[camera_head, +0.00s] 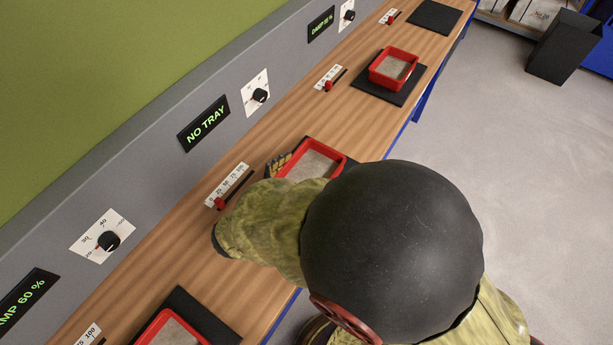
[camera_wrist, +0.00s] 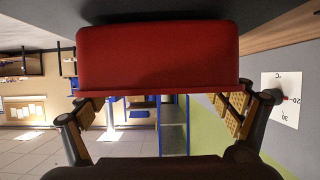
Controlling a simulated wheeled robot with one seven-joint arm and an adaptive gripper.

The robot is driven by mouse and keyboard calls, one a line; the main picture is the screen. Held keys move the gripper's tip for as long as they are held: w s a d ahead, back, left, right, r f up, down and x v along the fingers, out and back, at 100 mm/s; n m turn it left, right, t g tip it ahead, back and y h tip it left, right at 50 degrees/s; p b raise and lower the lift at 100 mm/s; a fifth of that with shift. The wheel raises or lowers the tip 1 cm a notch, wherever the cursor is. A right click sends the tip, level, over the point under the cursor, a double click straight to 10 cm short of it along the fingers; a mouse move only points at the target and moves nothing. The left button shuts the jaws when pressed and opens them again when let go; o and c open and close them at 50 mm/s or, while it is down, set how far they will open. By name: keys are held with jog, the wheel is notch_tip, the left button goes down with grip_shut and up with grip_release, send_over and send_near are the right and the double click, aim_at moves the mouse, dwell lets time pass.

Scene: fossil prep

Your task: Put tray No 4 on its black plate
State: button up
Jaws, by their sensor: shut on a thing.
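A red tray (camera_head: 338,154) with pale grey content is partly hidden behind my dark round arm part in the head view. In the wrist view the red tray (camera_wrist: 158,60) lies between the yellow-padded fingers of my gripper (camera_wrist: 160,104), which is shut on it. One finger also shows beside the tray in the head view. No number is readable on the tray. The display (camera_head: 204,124) behind this place reads "NO TRAY".
Another red tray (camera_head: 395,66) stands on a black plate (camera_head: 372,90) farther along the wooden bench. An empty black plate (camera_head: 434,17) lies at the far end. A third tray (camera_head: 172,329) is at the bottom. Open floor lies right.

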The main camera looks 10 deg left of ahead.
jog(key=shift+f, duration=0.25)
jog(key=o, duration=1.3)
jog(key=shift+r, duration=0.15)
jog(key=p+v, duration=0.4)
jog(key=v, duration=0.8)
jog(key=shift+p, duration=0.4)
